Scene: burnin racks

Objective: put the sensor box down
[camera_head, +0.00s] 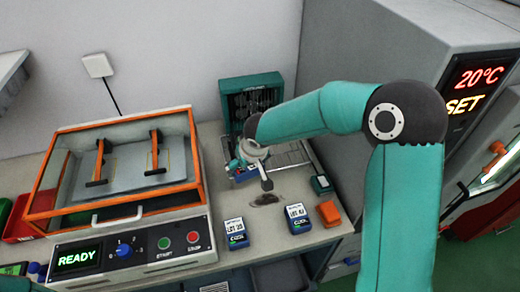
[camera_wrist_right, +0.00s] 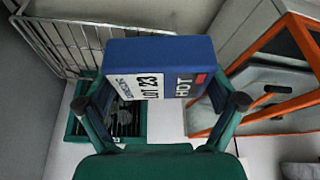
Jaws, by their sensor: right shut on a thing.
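My right gripper (camera_head: 243,164) is at the back of the bench in the head view, in front of the teal fan unit. In the head view only a small blue part of this box (camera_head: 246,176) shows below the gripper; the arm hides the rest. I cannot tell whether it touches the surface beneath. Two other blue labelled boxes, one left (camera_head: 235,233) and one right (camera_head: 298,218), stand near the bench's front edge. My left gripper is out of view.
A wire rack (camera_head: 292,155) lies beside the gripper, by the teal fan unit (camera_head: 236,98). An orange-framed machine (camera_head: 190,160) reading "READY" stands left. A green box (camera_head: 321,185) and orange block (camera_head: 329,213) sit right.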

